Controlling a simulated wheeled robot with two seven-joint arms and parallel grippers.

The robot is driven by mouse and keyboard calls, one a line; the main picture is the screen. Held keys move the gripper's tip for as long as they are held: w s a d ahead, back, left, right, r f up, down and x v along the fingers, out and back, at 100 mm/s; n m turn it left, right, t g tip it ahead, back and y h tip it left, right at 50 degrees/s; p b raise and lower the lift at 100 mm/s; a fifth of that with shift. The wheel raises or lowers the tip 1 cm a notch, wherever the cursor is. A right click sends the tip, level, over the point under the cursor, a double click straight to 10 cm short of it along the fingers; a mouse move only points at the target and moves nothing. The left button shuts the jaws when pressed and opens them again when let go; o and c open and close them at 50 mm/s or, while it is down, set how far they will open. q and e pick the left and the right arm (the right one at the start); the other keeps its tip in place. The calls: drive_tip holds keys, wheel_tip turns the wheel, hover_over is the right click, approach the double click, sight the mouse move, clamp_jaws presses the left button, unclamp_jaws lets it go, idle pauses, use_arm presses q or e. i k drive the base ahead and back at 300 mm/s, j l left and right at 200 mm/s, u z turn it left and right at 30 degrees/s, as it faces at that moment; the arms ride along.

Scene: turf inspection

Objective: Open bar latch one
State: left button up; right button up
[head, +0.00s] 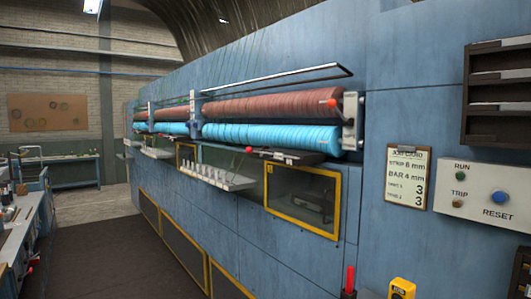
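A long blue machine (375,130) runs along the right and away from me. A brown-red roller (270,106) lies above a light blue roller (265,134) on its face. A red knob (331,103) sits by the pale end bracket (350,120) at their right end. A second red knob (249,149) shows lower, by a dark bar (290,156) under the rollers. No label shows which of these parts is bar latch one, and I cannot tell whether a latch is open. Neither of my grippers is in view.
A yellow-framed window (303,232) is below the rollers. A job card (407,176) and a RUN, TRIP and RESET panel (482,187) are at right. A red-handled item (349,280) and a yellow item (402,288) stand low in front. A bench (22,222) is at left; the dark floor (105,245) between is clear.

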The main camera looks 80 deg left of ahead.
sight(249, 149)
drive_tip(key=u, duration=2.8)
